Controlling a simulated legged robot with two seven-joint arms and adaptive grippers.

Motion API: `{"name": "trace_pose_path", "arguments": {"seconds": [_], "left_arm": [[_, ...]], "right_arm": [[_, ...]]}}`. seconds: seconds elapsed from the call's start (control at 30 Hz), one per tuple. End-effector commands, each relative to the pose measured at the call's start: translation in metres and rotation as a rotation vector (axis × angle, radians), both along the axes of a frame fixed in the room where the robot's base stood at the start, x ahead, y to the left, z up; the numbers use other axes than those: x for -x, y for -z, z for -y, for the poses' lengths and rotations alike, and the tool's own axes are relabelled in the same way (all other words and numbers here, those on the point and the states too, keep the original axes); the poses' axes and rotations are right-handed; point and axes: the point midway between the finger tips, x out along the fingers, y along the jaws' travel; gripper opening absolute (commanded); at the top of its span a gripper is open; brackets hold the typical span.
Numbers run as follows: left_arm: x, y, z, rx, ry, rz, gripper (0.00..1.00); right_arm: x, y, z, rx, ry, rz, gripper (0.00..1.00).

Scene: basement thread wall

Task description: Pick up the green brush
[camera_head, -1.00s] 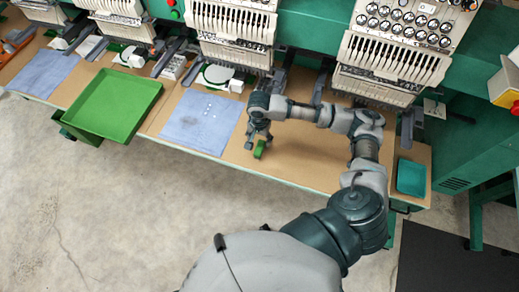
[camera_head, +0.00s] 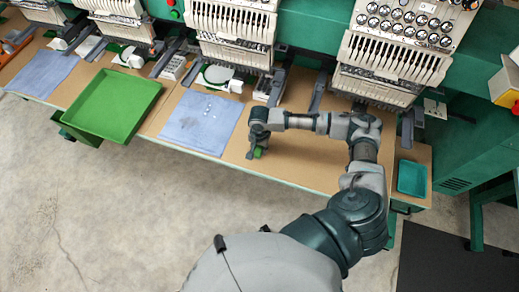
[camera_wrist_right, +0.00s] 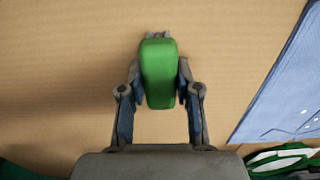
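The green brush (camera_head: 258,153) is at the front of the brown worktop, right of the nearer blue cloth, partly hidden by my right gripper. In the right wrist view the brush (camera_wrist_right: 158,75) lies lengthwise between the fingers, its green back towards the camera and a grey part at its far end. My right gripper (camera_head: 255,150) is low over the worktop. Its fingers (camera_wrist_right: 159,82) are closed in against both long sides of the brush, with no clear gap. I cannot tell whether the brush is clear of the worktop. My left gripper is not in view.
A green tray (camera_head: 112,103) stands on the left, beyond a blue cloth (camera_head: 197,122). A small teal tray (camera_head: 411,178) is at the right end of the worktop. Embroidery machine heads (camera_head: 235,28) line the back. The worktop around the brush is bare.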

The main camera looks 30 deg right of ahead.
Motion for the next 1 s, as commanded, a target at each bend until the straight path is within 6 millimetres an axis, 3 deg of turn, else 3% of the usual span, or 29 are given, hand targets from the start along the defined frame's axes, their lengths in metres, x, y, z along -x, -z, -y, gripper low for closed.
{"name": "trace_pose_path", "arguments": {"seconds": [0.03,0.1,0.47,0.77,1.0], "left_arm": [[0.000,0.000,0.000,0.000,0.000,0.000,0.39],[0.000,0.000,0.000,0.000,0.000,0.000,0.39],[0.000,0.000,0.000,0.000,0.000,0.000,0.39],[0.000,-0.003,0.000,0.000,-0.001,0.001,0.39],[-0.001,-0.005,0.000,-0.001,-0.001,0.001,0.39]], "right_arm": [[0.000,0.000,0.000,0.000,0.000,0.000,0.10],[0.000,0.000,0.000,0.000,0.000,0.000,0.00],[0.000,-0.003,0.000,0.000,0.000,0.000,0.00],[0.000,-0.037,0.000,-0.001,0.000,0.002,0.00],[0.050,-0.040,-0.026,-0.002,-0.006,-0.002,0.00]]}}
